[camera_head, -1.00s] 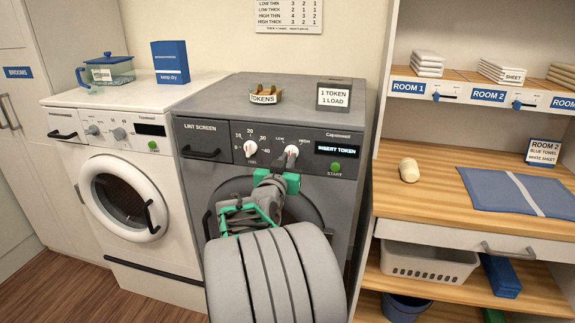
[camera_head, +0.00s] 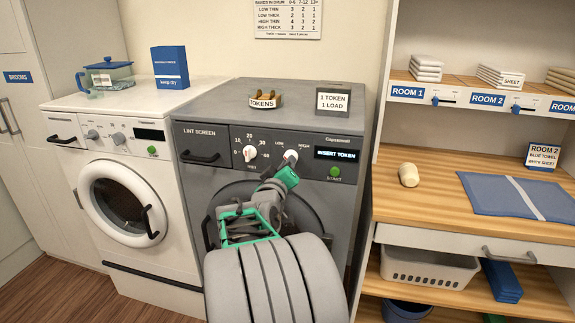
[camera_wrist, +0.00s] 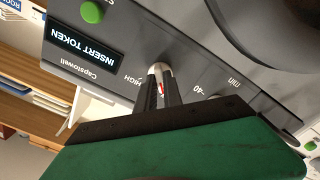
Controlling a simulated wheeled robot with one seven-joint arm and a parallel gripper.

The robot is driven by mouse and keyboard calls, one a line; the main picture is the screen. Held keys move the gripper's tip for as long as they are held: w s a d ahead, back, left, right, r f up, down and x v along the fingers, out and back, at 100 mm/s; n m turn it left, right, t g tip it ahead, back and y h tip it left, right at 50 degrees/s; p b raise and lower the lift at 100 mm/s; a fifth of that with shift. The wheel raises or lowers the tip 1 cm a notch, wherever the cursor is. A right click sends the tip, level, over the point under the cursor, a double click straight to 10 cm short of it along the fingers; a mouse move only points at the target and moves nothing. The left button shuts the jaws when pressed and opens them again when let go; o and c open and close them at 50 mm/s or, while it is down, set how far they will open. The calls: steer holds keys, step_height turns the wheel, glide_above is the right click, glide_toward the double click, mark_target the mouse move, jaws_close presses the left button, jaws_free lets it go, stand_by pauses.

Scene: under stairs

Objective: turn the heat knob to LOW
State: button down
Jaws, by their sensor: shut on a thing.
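The heat knob (camera_head: 290,155) is a small white knob between the LOW and HIGH marks on the dark grey dryer's panel (camera_head: 216,137). My gripper (camera_head: 289,164) is in front of it, its green body tilted. In the wrist view the knob (camera_wrist: 160,69) sits between my two dark fingertips (camera_wrist: 161,85), which are shut on it. A red mark shows between the fingers. The HIGH label is beside the knob there; LOW is hidden in that view. I cannot tell exactly where the pointer aims.
The timer knob (camera_head: 250,153) is just left of the heat knob. The INSERT TOKEN display (camera_head: 337,154) and green START button (camera_head: 335,172) are to the right. A token holder (camera_head: 265,100) and a sign (camera_head: 332,101) stand on the dryer top.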

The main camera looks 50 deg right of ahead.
stand_by(0.4)
steer(key=c, duration=1.5)
jaws_free()
steer(key=v, duration=0.7)
steer(key=shift+s+a+b, duration=0.2)
steer(key=shift+a+b, duration=0.15)
steer(key=shift+a, duration=0.05)
